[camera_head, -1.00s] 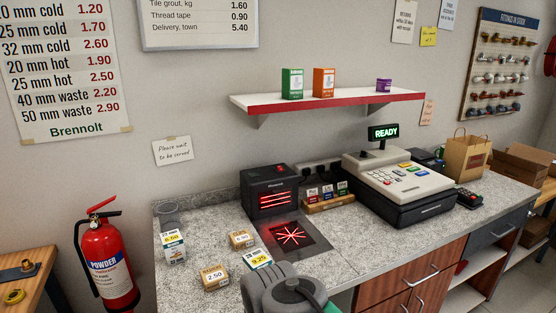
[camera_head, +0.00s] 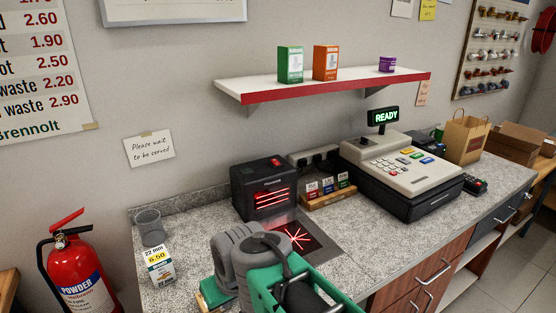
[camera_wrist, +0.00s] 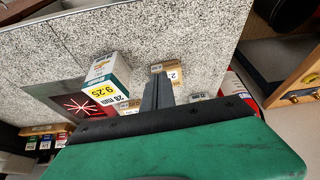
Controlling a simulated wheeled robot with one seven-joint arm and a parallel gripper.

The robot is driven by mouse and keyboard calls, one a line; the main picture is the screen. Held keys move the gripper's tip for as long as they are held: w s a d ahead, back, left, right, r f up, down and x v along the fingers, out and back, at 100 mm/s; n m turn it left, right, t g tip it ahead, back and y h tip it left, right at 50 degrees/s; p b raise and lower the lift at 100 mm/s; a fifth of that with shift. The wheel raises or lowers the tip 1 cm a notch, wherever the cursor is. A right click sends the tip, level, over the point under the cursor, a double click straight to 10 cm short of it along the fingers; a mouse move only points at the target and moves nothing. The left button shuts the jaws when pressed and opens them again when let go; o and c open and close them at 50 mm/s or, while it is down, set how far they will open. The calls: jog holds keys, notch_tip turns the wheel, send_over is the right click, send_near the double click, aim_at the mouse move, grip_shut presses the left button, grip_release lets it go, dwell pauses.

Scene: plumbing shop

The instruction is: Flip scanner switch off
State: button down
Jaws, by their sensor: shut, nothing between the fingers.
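The scanner (camera_head: 263,190) is a black box with glowing red lines on its front, standing on the counter at the wall in the head view. A small red switch (camera_head: 275,163) shows on its top; its exact position is too small to tell. The dark scan plate (camera_head: 318,245) with a red star pattern lies in the counter before it and also shows in the wrist view (camera_wrist: 72,92). My gripper (camera_wrist: 157,88) shows shut and empty in the wrist view, over the counter near some boxes. In the head view my arm hides the fingers, in front of the scanner.
A 6.50 box (camera_head: 159,264) and a grey cup (camera_head: 150,228) stand left of my arm. A 9.25 box (camera_wrist: 107,80) is near my fingers. A tag stand (camera_head: 328,192), sockets (camera_head: 314,160) and a cash register (camera_head: 400,175) stand right of the scanner. A shelf (camera_head: 325,88) hangs above.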

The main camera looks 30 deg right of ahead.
jog(key=w+d+r+t, duration=0.2)
jog(key=w+d, duration=0.3)
jog(key=w, duration=0.3)
jog(key=w+d+r+t+b, duration=0.15)
jog(key=w+d, duration=0.25)
jog(key=w, duration=0.4)
jog(key=w+d+r+t+p, duration=0.1)
jog(key=w+d+r+t, duration=0.15)
jog(key=w+d, duration=0.35)
jog(key=w+d+r+t, duration=0.1)
jog(key=w+d+t, duration=0.1)
jog(key=d, duration=0.5)
jog(key=w+d+r+t, duration=0.1)
jog(key=d+r+t, duration=0.1)
jog(key=d, duration=0.5)
jog(key=w+d+r+m+t+h+b, duration=0.1)
jog(key=w+d+r+t, duration=0.1)
jog(key=d, duration=0.6)
jog(key=shift+w+t, duration=0.3)
jog(key=shift+t, duration=0.1)
jog(key=shift+r, duration=0.1)
jog(key=p, duration=0.4)
send_over(279, 164)
jog(key=shift+s+a+f, duration=0.1)
jog(key=shift+s+f, duration=0.05)
jog(key=shift+f, duration=0.1)
notch_tip(279, 164, down, 4)
jog(key=shift+r+p, duration=0.15)
jog(key=shift+p, duration=0.6)
jog(key=shift+f, duration=0.25)
